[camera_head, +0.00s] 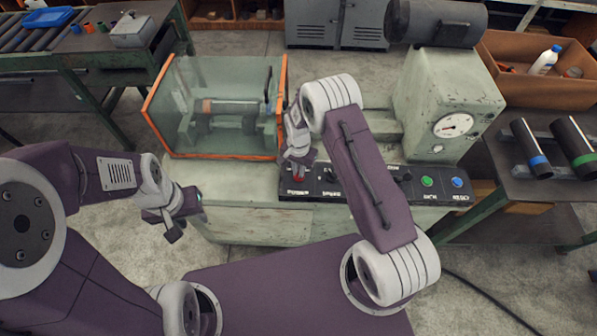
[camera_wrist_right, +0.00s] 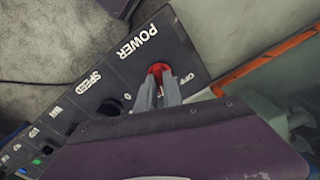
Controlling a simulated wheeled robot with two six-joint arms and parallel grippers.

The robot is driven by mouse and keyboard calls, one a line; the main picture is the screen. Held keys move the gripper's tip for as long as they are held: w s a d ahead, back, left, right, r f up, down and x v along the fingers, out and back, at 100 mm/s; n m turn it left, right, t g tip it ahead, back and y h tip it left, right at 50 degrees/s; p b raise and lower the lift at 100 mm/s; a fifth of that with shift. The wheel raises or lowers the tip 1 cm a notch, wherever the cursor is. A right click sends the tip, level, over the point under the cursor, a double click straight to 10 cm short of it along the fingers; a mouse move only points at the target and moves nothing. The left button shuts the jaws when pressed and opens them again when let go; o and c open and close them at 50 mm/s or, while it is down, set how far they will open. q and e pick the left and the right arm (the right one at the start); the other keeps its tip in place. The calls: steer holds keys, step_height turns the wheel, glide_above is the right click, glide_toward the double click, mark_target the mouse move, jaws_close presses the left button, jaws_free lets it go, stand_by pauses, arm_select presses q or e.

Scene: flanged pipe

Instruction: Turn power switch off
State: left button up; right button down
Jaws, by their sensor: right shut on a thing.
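The red power switch (camera_wrist_right: 158,69) sits on the black control panel (camera_wrist_right: 108,83), beside the printed words POWER and OFF. In the head view the red switch (camera_head: 299,178) shows just below my right gripper (camera_head: 298,168). My right gripper (camera_wrist_right: 158,90) is shut on the red switch; its fingers hide part of it, and I cannot tell which way the switch is set. My left gripper (camera_head: 176,218) hangs in front of the machine's left end, away from the panel. I cannot tell whether its fingers are open.
The panel also has a black speed knob (camera_wrist_right: 110,106), a green button (camera_head: 427,182) and a blue button (camera_head: 457,183). A clear guard box with an orange frame (camera_head: 283,100) stands behind my right gripper. A gauge (camera_head: 453,125) is at right. Dark pipes (camera_head: 531,148) lie on the right table.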

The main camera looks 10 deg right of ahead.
steer(key=n+b, duration=0.1)
steer(key=n, duration=0.5)
steer(key=shift+w+b, duration=0.1)
steer(key=shift+b, duration=0.2)
steer(key=n, duration=0.3)
steer(key=shift+n+b, duration=0.35)
steer(key=shift+n, duration=1.95)
steer(key=c, duration=1.5)
jaws_free()
step_height(320, 180, up, 9)
steer(key=shift+r+b, duration=0.1)
steer(key=shift+b, duration=0.75)
